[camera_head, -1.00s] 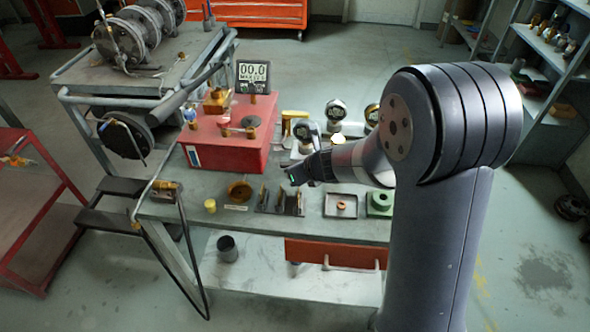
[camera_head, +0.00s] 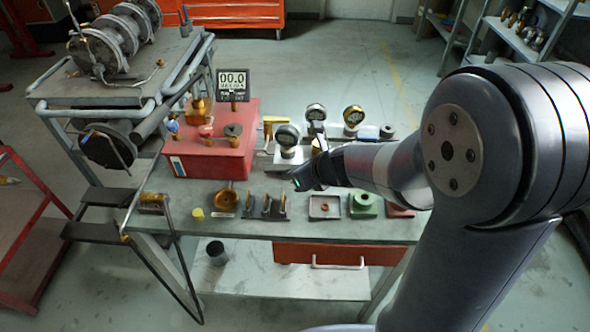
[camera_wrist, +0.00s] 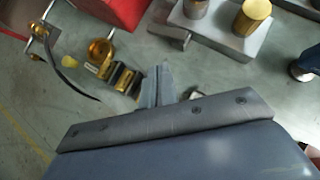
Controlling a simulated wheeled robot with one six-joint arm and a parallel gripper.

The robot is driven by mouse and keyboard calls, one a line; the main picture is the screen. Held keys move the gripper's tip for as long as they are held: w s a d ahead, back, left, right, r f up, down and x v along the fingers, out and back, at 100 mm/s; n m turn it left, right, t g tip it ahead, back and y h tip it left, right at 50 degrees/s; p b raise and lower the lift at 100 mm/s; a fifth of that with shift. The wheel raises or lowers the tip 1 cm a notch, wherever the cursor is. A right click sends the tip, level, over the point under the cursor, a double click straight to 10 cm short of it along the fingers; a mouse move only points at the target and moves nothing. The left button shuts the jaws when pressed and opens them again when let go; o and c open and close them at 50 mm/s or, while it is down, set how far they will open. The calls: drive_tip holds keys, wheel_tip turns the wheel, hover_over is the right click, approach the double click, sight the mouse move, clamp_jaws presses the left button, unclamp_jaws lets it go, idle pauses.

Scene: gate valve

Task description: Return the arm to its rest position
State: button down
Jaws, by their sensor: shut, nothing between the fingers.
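My gripper (camera_head: 304,180) is at the end of my arm, which reaches in from the right in the head view. It hangs above the workbench (camera_head: 190,226), in front of the pressure gauges, and holds nothing. In the wrist view my gripper (camera_wrist: 157,80) shows as narrow grey fingers close together, pointing away over the bench top. A red box (camera_head: 205,158) with valve parts on top stands on the bench to the left of it, apart from it.
Several pressure gauges (camera_head: 288,137) stand on the bench behind my gripper. A brass bowl (camera_head: 225,199), a shallow tray (camera_head: 324,206) and a green block (camera_head: 362,205) lie along the front edge. Floor at the back right is free.

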idle(0.4)
